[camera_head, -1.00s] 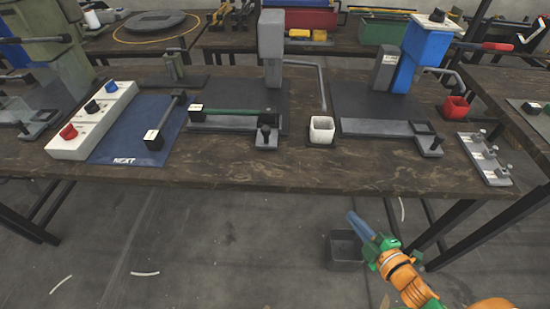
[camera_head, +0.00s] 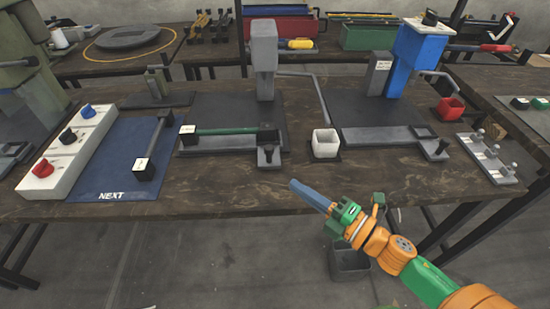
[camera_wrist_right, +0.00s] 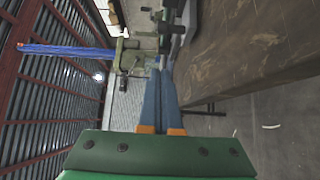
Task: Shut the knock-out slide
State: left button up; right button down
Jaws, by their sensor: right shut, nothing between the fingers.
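The grey press (camera_head: 263,52) stands on a dark base plate. At its front lies a flat slide plate with a green-and-black bar (camera_head: 225,131) across it and a small dark knob block (camera_head: 268,155) at its right end. The blue press (camera_head: 408,60) has a similar flat plate (camera_head: 375,136) with a knob block (camera_head: 435,148). I cannot tell which one is the knock-out slide. My right gripper (camera_head: 295,186) is shut and empty near the table's front edge, below and right of the grey press's knob. Its blue fingers (camera_wrist_right: 165,90) lie together in the wrist view. My left gripper is out of view.
Pegs on a plate (camera_head: 488,158) stand at the right. A dark bin (camera_head: 349,262) stands on the floor.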

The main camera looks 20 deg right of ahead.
jog(key=p+x, duration=0.1)
jog(key=x, duration=0.4)
jog(key=shift+w+a+r, duration=0.15)
jog(key=shift+w, duration=0.2)
jog(key=shift+w+d+f, duration=0.1)
jog(key=shift+w+d, duration=0.15)
jog(key=shift+w, duration=0.8)
jog(key=shift+w+d+f, duration=0.1)
jog(key=shift+w+d, duration=0.1)
jog(key=shift+w, duration=0.8)
